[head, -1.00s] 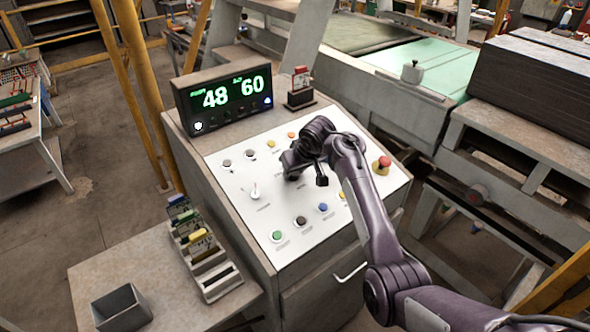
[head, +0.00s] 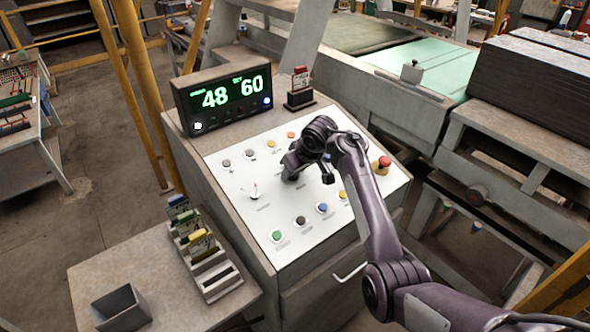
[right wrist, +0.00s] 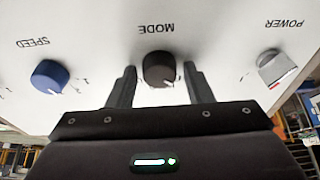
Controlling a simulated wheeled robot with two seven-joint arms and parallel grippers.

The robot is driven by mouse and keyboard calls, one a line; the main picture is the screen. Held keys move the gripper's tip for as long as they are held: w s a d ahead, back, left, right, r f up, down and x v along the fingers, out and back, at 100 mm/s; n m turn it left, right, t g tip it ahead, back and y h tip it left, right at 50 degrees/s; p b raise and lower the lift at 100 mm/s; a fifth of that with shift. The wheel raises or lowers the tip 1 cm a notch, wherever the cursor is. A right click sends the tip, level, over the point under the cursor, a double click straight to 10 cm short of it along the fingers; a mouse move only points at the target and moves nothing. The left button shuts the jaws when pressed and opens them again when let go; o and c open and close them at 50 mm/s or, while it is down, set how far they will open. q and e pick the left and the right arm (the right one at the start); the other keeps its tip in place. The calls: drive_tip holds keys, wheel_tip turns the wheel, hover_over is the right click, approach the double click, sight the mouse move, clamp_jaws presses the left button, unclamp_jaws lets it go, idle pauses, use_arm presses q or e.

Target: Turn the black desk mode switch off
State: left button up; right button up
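The black mode switch (right wrist: 158,68) is a round knob under the label MODE, which reads upside down in the right wrist view. A small pale mark shows on its lower edge there. My right gripper (right wrist: 157,80) is open, with one finger on each side of the knob and a visible gap on both sides. In the head view my right gripper (head: 291,175) is low over the middle of the white control panel (head: 235,205) and hides the mode switch. My left gripper is not in view.
A blue SPEED knob (right wrist: 49,76) and a grey POWER switch (right wrist: 279,69) flank the mode knob. Coloured buttons, such as a green one (head: 277,235), and a red emergency stop (head: 381,165) are on the panel. A display (head: 225,97) stands behind it.

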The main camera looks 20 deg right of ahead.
drive_tip(key=shift+o, duration=0.5)
drive_tip(key=shift+r, duration=0.1)
drive_tip(key=shift+s+r, duration=0.1)
drive_tip(key=shift+r, duration=0.15)
drive_tip(key=b+v, duration=0.1)
drive_tip(key=v, duration=0.6)
